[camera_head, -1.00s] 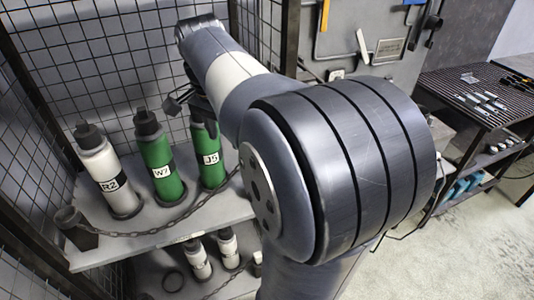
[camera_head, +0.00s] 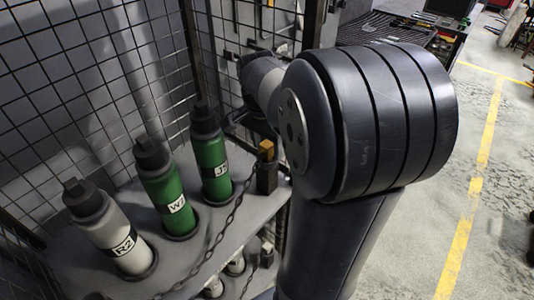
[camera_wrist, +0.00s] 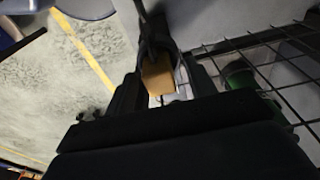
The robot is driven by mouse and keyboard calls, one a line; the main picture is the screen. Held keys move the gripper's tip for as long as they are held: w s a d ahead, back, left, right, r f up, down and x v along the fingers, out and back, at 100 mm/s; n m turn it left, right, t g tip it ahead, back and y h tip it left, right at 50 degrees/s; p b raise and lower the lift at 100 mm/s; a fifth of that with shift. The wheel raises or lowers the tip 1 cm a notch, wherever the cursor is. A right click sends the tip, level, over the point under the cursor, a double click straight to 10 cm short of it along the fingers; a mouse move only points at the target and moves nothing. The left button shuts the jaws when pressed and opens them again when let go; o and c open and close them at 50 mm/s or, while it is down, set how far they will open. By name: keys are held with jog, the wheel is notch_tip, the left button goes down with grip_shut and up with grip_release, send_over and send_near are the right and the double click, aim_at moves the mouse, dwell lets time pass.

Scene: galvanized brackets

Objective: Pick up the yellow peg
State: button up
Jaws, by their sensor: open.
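The yellow peg (camera_head: 266,148) stands in a dark holder (camera_head: 267,178) at the right end of the shelf row, beside the green bottle marked J. In the wrist view the yellow peg (camera_wrist: 157,78) shows between the two dark fingers of my gripper (camera_wrist: 163,66). The fingers are apart, one on each side of it, and I cannot tell whether either touches it. In the head view my gripper (camera_head: 258,122) is a dark shape just above and left of the peg, partly hidden by my arm.
Two green bottles (camera_head: 161,185) and a white bottle (camera_head: 108,229) stand in the grey shelf (camera_head: 188,252). A chain (camera_head: 216,240) hangs along its front edge. Wire mesh (camera_head: 85,75) closes the back and left. More bottles stand below. Open floor (camera_head: 415,240) lies right.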

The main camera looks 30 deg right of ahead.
jog(key=shift+c, duration=0.2)
jog(key=c, duration=1.1)
jog(key=shift+r, duration=0.1)
